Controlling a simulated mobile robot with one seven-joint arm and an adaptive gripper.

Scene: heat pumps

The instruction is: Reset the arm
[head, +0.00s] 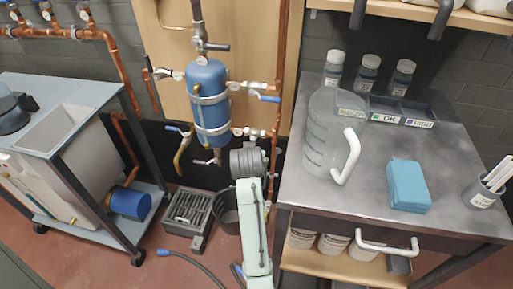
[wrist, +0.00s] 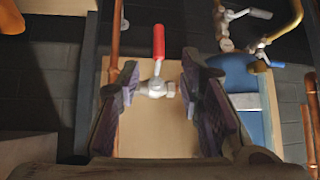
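My arm (head: 253,225) reaches up from the bottom of the head view, in front of the wall and left of the grey workbench (head: 455,130). My gripper does not show clearly in the head view. In the wrist view my gripper (wrist: 160,85) has its two dark fingers spread apart with nothing held between them. A valve with a red handle (wrist: 159,42) shows in the gap, beyond the fingers. I cannot tell its exact distance.
A blue tank (head: 206,95) with copper pipes and valves hangs on a wooden panel. A black bucket (head: 227,213) and a grey slotted box (head: 187,212) are on the floor. A jug (head: 325,135) and a blue cloth stack (head: 408,186) rest on the workbench. A cart (head: 85,125) is left.

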